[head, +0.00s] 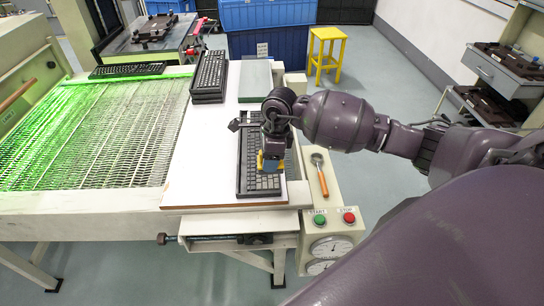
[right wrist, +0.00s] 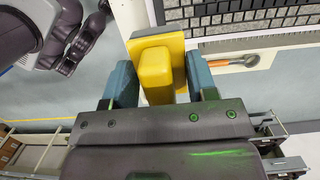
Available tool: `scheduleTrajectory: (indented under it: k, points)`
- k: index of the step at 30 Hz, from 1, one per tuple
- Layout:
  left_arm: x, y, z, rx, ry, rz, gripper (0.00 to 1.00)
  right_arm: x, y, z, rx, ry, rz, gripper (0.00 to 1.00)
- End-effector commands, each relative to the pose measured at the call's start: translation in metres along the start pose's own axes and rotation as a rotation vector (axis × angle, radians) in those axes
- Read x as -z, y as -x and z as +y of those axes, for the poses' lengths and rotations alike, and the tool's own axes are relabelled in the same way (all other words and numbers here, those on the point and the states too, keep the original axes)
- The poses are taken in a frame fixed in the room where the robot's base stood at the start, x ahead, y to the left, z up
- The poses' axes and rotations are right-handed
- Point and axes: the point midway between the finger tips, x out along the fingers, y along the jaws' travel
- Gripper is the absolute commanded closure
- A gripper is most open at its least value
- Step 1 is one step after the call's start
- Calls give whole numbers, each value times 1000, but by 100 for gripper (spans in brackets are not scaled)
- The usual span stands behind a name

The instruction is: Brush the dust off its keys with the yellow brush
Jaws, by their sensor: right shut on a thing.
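A black keyboard (head: 262,184) lies lengthwise on the white board at the right of the bench. My right gripper (head: 273,148) is over it, pointing down and hiding part of its keys. It is shut on the yellow brush (head: 261,162), which is at the keyboard's middle part. In the right wrist view the brush (right wrist: 155,68) sits between the two blue-grey fingers, with the keyboard (right wrist: 255,22) beyond it at the upper right. I cannot tell whether the bristles touch the keys. My left gripper is not in the head view.
Stacked keyboards (head: 209,76) stand at the back of the white board (head: 205,150), beside a grey-green box (head: 255,80). Another keyboard (head: 127,70) lies beyond the green-lit mesh belt (head: 120,130). An orange-handled tool (head: 321,176) and start/stop buttons (head: 334,216) are at the right.

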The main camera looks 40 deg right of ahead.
Motion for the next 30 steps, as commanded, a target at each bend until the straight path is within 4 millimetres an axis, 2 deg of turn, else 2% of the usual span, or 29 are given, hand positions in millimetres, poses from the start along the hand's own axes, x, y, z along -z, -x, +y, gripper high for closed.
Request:
scheduleTrajectory:
  k: [8,21,30]
  points:
    - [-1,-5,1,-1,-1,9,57,0,-11,-2,0,-11,0,76]
    - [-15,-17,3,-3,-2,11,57,6,-49,-2,0,-11,1,76]
    - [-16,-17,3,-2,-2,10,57,6,-49,-2,1,-10,0,76]
